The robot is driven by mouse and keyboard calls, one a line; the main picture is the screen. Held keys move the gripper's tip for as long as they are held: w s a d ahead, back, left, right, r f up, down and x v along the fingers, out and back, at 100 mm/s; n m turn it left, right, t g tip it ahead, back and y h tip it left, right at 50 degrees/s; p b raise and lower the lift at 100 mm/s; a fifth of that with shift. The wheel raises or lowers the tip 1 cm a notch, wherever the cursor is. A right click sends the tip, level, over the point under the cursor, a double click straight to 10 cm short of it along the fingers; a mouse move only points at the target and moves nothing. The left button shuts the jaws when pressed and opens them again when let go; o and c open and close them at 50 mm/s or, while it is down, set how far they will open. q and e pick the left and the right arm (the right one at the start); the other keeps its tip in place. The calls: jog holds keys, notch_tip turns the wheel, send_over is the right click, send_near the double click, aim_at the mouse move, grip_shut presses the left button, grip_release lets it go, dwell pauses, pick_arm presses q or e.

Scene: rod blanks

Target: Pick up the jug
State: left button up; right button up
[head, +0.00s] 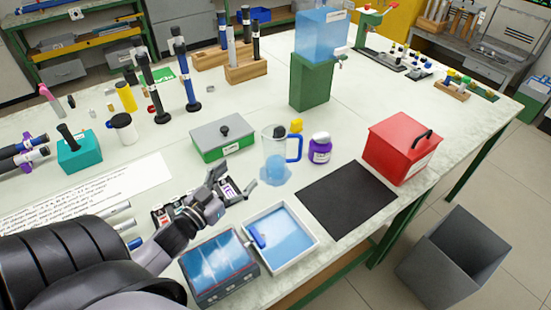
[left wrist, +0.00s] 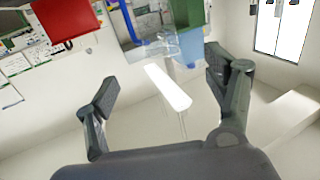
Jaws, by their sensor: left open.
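The clear jug (head: 275,145) with a blue handle (head: 294,148) stands upright on the pale table, some blue liquid low in it. A light blue puddle or mat shows at its base. My left gripper (head: 237,180) is open and empty, to the left of the jug and nearer the front in the head view. In the left wrist view the jug (left wrist: 155,48) appears at the top centre, beyond and between the open fingers (left wrist: 160,85), with its handle towards the left. It looks apart from the fingers. My right gripper is not in view.
A white tray of blue liquid (head: 312,262) and a black mat (head: 345,198) lie in front. A red box (head: 400,148) stands farther right.

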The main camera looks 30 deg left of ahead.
aim_at(269, 147)
pick_arm(q)
jog(key=w+p, duration=0.1)
jog(key=w, duration=0.5)
jog(key=w+p, duration=0.1)
jog(key=w, duration=0.5)
jog(key=shift+w+d+p, duration=0.2)
jog(key=shift+w+p, duration=0.05)
jog(key=shift+p, duration=0.15)
jog(key=w+p, duration=0.1)
jog(key=w, duration=0.3)
jog(key=shift+d, duration=0.2)
jog(key=shift+w+f, duration=0.15)
jog(key=shift+w, duration=0.3)
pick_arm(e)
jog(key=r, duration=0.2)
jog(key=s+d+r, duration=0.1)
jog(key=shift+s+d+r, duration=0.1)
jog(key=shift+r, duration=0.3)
pick_arm(q)
jog(key=shift+s, duration=0.1)
jog(key=shift+c, duration=0.6)
jog(key=c, duration=1.2)
grip_shut()
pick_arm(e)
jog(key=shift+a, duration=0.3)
